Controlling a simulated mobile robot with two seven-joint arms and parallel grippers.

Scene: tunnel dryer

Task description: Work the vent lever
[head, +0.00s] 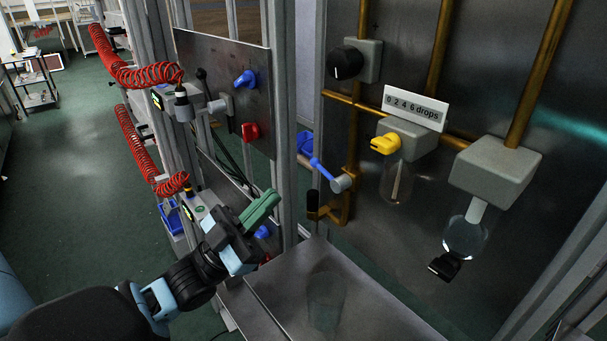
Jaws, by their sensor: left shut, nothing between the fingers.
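No label marks a vent lever. A long blue lever (322,170) sticks out beside the brass pipes in the middle of the head view. Smaller handles sit on the metal panel to the left: a blue one (245,79) and a red one (250,132). Another blue handle (263,231) shows low behind my gripper. My left gripper (262,207), with green fingers, is shut and empty. In the picture it is below and left of the long blue lever and apart from it. My right gripper is not in view.
A yellow knob (385,144) sits under a drops scale (416,108), with a black knob (346,62) above. A clear glass (326,301) stands on the metal shelf (280,283). Red coiled hoses (135,75) hang at left. Green floor (75,160) is open there.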

